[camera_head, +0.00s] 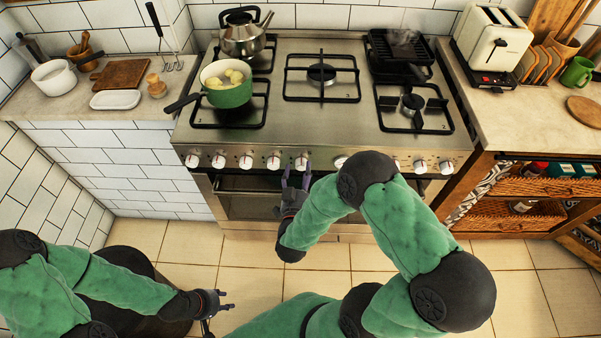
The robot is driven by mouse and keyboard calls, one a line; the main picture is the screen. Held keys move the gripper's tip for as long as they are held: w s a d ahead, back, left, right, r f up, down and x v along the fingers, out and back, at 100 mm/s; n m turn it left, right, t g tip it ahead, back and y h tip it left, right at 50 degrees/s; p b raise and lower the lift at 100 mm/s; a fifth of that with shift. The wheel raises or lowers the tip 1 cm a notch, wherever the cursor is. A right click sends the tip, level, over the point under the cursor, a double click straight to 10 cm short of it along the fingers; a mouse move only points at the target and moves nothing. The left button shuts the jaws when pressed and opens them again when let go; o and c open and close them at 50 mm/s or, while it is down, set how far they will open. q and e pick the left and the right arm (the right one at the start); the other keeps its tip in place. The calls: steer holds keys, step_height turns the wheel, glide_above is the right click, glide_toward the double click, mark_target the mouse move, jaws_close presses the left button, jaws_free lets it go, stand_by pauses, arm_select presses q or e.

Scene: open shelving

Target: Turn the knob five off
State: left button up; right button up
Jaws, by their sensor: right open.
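The stove (300,130) has a row of white-faced knobs along its steel front panel. The fifth knob from the left (300,163) is just beyond my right gripper (296,174). That gripper is open, with its purple-grey fingers pointing at the panel and spread just below and around the knob's lower edge. I cannot tell whether they touch it, nor the knob's exact angle. My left gripper (224,301) is low at the left, over the floor, away from the stove. It looks open and empty.
A green pot (229,94) with food and a kettle (243,36) stand on the left burners. A black grill pan (398,48) sits at the back right. The oven handle (240,187) runs below the knobs. My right forearm hides some right-hand knobs.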

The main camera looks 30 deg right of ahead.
steer(key=shift+w+d, duration=0.35)
steer(key=shift+w, duration=0.15)
steer(key=c, duration=1.1)
steer(key=shift+c, duration=0.3)
steer(key=shift+s+f+m, duration=0.1)
steer(key=shift+m, duration=0.3)
steer(key=o, duration=1.2)
steer(key=shift+c, duration=0.2)
